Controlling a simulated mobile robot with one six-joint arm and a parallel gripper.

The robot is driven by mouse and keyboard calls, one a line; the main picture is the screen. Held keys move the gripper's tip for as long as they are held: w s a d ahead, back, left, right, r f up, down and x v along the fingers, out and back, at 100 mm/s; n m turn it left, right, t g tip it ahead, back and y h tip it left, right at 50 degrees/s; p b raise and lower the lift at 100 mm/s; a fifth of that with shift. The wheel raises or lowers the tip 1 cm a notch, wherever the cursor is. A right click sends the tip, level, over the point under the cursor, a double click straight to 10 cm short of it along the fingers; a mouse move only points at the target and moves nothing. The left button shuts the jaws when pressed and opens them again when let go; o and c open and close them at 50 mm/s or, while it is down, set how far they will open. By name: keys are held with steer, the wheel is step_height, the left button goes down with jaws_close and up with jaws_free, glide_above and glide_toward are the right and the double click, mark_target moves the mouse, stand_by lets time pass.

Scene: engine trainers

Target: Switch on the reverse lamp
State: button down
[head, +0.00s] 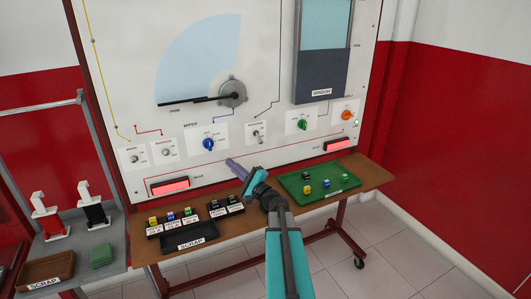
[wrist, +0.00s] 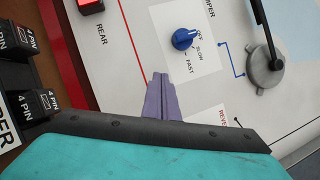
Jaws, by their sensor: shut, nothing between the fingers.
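A white upright trainer panel (head: 115,80) carries several switches. A small toggle switch (head: 256,133) sits on a white plate right of the blue wiper knob (head: 208,144); its label is too small to read in the head view. In the wrist view, a plate whose label begins "REVE" (wrist: 225,117) shows at the lower right, its switch hidden behind my wrist. My gripper (head: 231,163), with purple fingers, is shut and empty, in front of the panel's lower part, below and between knob and toggle. In the wrist view its tips (wrist: 160,78) appear left of the wiper plate's lower edge.
Red lamps (head: 169,185) (head: 336,145) sit low on the panel. Green (head: 303,124) and orange (head: 347,115) knobs are to the right.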

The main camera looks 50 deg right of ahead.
mark_target(259, 138)
steer(key=s+d+f+m+t+h+b, duration=0.1)
steer(key=s+d+m+h, duration=0.3)
steer(key=s+d, duration=0.8)
steer(key=shift+s+d+f+m+t+b, duration=0.35)
steer(key=shift+s+m+t+b, duration=0.25)
steer(key=shift+s+m, duration=0.2)
steer(key=shift+w+r, duration=0.15)
steer(key=shift+w, duration=0.05)
steer(key=p+x, duration=0.2)
steer(key=x, duration=0.7)
steer(key=shift+w+r, duration=0.25)
steer(key=shift+w, duration=0.05)
steer(key=shift+d, duration=0.15)
